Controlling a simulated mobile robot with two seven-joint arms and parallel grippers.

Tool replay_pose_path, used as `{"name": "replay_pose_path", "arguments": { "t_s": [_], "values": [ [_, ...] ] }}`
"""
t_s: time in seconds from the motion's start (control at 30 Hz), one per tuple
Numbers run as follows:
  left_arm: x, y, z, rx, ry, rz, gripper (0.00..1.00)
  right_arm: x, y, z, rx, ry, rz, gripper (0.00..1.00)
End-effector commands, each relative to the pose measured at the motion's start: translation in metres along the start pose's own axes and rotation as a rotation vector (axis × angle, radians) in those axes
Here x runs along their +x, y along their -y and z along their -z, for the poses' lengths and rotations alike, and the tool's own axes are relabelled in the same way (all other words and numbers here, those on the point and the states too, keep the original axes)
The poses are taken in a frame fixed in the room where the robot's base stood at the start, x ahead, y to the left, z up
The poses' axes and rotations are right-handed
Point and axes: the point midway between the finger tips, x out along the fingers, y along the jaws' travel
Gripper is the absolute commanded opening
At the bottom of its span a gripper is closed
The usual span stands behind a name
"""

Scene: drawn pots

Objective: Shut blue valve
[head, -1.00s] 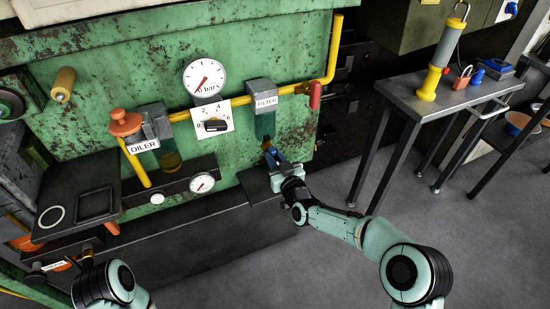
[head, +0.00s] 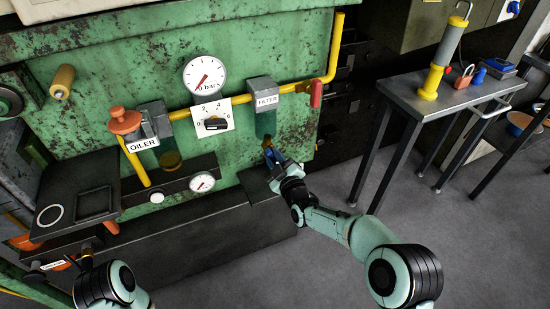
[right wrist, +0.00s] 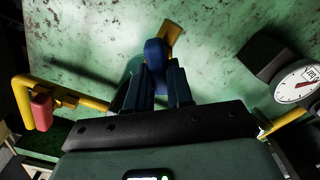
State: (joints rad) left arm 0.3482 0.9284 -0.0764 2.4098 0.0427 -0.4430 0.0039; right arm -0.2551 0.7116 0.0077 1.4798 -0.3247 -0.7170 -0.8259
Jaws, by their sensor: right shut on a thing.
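The blue valve handle (head: 270,154) sits under the filter bowl, low on the green machine. Its blue lever also shows in the right wrist view (right wrist: 155,55), in front of a yellow-brown fitting (right wrist: 173,40). My right gripper (head: 276,161) is shut on the blue lever, with its two dark fingers (right wrist: 161,85) on either side of it. The fingers and wrist hide part of the handle in the head view.
The filter (head: 264,105) hangs just above the valve. A yellow pipe (head: 335,50) with a red handle (head: 316,94) runs to the right. A dark ledge (head: 255,188) lies below. A metal table (head: 400,95) stands at the right, with open floor between.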

Motion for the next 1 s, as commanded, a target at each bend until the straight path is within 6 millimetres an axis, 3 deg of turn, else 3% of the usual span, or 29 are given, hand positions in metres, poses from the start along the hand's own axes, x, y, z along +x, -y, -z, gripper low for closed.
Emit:
{"name": "replay_pose_path", "arguments": {
  "t_s": [0.6,1.0],
  "values": [
    [0.001,0.0011,-0.0018,-0.001,0.007,0.002,0.43,0.0015,0.0006,0.0037,-0.579,-0.008,-0.01,0.0],
    [-0.0003,-0.0007,0.0003,0.001,-0.001,-0.001,0.43,0.0015,0.0011,0.0028,-0.839,-0.006,-0.012,0.0]
  ]
}}
